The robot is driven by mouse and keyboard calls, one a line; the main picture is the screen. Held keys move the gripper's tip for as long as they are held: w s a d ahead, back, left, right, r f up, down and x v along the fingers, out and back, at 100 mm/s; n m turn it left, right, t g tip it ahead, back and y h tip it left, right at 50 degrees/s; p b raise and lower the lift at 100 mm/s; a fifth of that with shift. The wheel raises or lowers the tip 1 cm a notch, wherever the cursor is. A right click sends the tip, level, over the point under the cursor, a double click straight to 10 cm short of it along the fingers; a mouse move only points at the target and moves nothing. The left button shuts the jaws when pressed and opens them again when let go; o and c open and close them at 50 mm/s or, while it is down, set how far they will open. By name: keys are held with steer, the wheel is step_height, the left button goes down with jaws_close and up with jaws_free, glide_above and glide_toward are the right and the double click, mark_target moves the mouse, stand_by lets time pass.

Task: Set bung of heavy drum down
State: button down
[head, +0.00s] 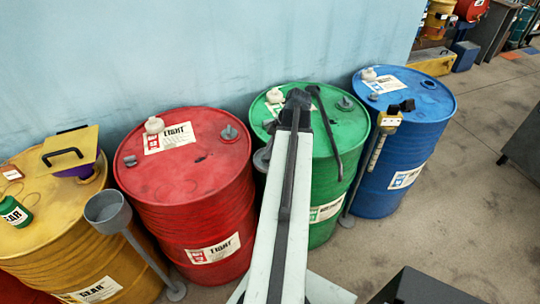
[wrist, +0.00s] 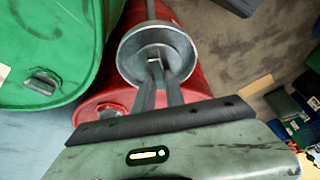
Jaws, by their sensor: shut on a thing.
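In the wrist view my gripper (wrist: 156,72) has its two dark fingers reaching into a round grey cup (wrist: 128,52) on a post. The fingers close on a small grey piece (wrist: 155,64), taken as the bung; most of it is hidden between the tips. Whether it touches the cup's floor I cannot tell. In the head view my arm hides the gripper. The cup (head: 263,158) shows partly there, between the red drum (head: 190,175) and the green drum (head: 345,150). No readable label shows which drum is the heavy one.
A blue drum (head: 410,140) stands at the right and a yellow drum (head: 60,240) at the left. Another grey cup stand (head: 105,207) stands before the yellow and red drums. A dark bar (head: 326,125) lies over the green drum.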

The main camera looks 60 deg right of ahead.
steer(key=shift+f, duration=0.25)
steer(key=c, duration=1.4)
jaws_free()
steer(key=shift+r, duration=0.1)
steer(key=shift+r+p, duration=0.55)
steer(key=shift+p, duration=0.15)
steer(key=p+v, duration=1)
steer(key=v, duration=0.1)
steer(key=shift+s+r, duration=0.1)
steer(key=shift+s, duration=0.05)
